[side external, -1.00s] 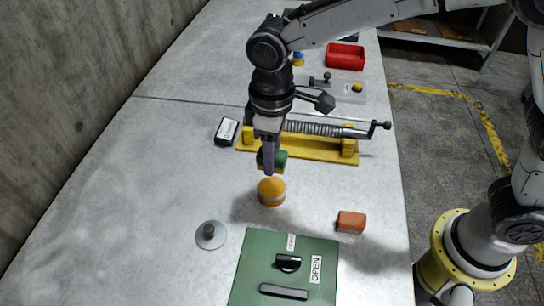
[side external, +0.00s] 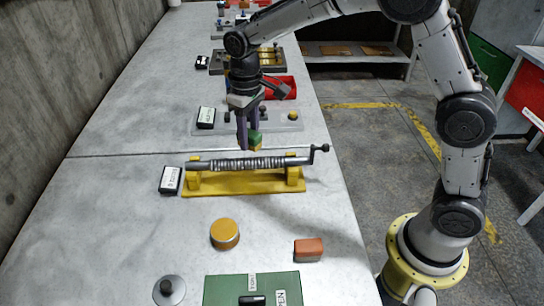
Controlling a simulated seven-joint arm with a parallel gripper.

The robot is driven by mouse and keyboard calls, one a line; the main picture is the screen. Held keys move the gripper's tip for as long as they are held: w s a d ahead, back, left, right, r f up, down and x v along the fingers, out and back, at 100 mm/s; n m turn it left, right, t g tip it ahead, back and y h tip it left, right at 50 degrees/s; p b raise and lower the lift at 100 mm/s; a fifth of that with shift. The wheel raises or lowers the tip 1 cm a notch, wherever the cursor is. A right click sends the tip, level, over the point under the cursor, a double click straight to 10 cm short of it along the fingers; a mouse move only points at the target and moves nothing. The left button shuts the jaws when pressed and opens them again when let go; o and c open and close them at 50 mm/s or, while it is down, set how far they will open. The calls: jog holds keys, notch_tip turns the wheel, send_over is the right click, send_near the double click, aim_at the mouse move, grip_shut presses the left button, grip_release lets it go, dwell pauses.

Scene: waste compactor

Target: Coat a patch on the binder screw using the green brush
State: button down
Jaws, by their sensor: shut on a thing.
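The binder screw (side external: 235,164) is a grey threaded rod with a crank at its right end. It lies across a yellow stand (side external: 240,186) in mid-table. My gripper (side external: 248,143) points down and is shut on the green brush (side external: 254,135). The brush has a green body and a yellowish lower part, partly hidden by the fingers. It shows just over the screw's far edge, near its middle. I cannot tell whether it touches the screw. No coated patch can be made out on the screw.
An orange-topped round pot (side external: 225,233) and a reddish block (side external: 308,249) stand in front of the stand. A labelled black box (side external: 170,180) is at its left. A grey knobbed disc (side external: 169,290) and a green panel (side external: 225,289) lie nearest. The table's left side is clear.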

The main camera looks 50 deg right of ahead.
jog(key=w+d+m, duration=0.2)
jog(key=d+m, duration=0.2)
jog(key=d, duration=0.4)
send_near(273, 158)
jog(key=shift+m, duration=0.4)
jog(key=shift+f, duration=2.75)
jog(key=shift+w+a+f, duration=0.4)
jog(key=shift+w+f, duration=0.1)
jog(key=shift+f, duration=0.15)
jog(key=shift+w+a, duration=4.2)
jog(key=shift+s+d, duration=4.65)
notch_tip(273, 158, up, 8)
jog(key=shift+r, duration=0.15)
